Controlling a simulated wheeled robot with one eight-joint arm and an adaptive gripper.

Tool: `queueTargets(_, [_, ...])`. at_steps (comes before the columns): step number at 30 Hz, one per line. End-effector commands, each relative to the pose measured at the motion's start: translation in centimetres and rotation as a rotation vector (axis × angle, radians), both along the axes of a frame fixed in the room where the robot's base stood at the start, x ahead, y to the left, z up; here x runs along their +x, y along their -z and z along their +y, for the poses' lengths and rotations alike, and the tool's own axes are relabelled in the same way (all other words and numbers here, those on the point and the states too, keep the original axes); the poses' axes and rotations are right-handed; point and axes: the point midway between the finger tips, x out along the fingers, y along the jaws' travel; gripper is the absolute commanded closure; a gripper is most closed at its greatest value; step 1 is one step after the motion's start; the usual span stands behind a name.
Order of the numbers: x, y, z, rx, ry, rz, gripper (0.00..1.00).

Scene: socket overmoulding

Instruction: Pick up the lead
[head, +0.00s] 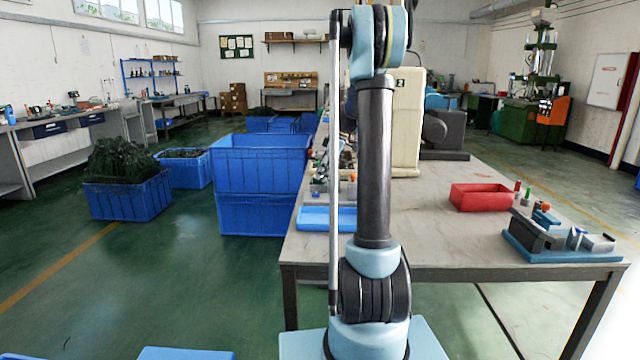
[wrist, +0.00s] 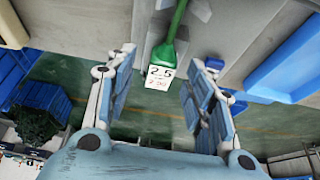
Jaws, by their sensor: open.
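The green lead (wrist: 175,40) shows at the top middle of the wrist view. It widens toward a white tag (wrist: 161,77) printed with "2.5" and a smaller red line. The lead lies against a grey block-like part near the table's edge. My gripper (wrist: 160,62) is open, one finger to the left and one to the right of the lead and tag, with visible gaps on both sides. I cannot tell how far the lead is from the fingertips in depth. In the head view my arm stands in front, and neither the gripper nor the lead can be made out.
A blue tray (head: 328,219) lies at the table's left edge, with small items behind it. A red bin (head: 482,198) and a blue-based fixture (head: 562,243) stand on the right. Large blue crates (head: 261,185) stand left of the table. The table's middle (head: 430,220) is clear.

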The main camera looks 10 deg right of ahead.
Motion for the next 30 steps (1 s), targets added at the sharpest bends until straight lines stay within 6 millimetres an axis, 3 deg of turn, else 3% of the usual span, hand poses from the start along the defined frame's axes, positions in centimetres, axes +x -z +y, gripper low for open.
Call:
queueTargets(11, [0.07,1.06,0.51,0.0,-0.001,0.0,0.52])
queueTargets(18, [0.07,1.04,0.49,0.0,-0.001,0.0,0.99])
queueTargets(30, [0.07,0.48,0.49,0.0,-0.001,0.0,1.0])
